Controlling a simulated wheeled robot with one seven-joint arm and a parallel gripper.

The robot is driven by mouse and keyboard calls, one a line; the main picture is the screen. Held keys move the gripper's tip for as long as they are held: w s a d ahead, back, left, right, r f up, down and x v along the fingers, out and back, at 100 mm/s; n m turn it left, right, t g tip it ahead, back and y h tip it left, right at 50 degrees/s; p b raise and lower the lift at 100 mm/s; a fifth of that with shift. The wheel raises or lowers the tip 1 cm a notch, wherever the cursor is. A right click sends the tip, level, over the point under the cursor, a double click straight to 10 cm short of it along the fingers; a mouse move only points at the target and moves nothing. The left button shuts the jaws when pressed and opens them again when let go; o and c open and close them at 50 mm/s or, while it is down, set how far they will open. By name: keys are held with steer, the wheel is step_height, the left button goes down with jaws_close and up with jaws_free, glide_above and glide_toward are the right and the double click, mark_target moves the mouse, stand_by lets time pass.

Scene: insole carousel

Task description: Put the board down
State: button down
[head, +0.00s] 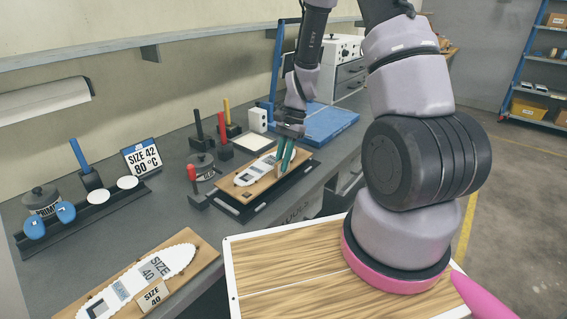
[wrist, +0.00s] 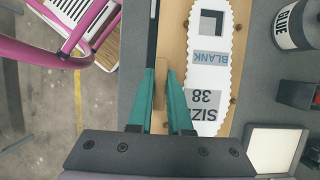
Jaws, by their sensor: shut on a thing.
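A wooden board (head: 222,185) carries a white wavy-edged insole template (head: 256,169). In the wrist view the template (wrist: 209,120) reads SIZE 38 and BLANK. My gripper (head: 285,155) is at the board's right end in the head view. In the wrist view my gripper's green fingers (wrist: 161,75) are shut on the board's small upright wooden tab (wrist: 160,95). The board looks level over a dark flat base (head: 247,213) on the grey bench. I cannot tell whether it touches that base.
A second board (head: 203,254) with a SIZE 40 template lies at the bench's front left. A glue pot (wrist: 297,24) stands beside the board. A blue mat (head: 318,124) lies behind.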

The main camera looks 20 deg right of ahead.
mark_target(282, 174)
steer(key=shift+f, duration=1.7)
steer(key=shift+f, duration=0.1)
steer(key=c, duration=0.8)
jaws_free()
steer(key=shift+c, duration=0.2)
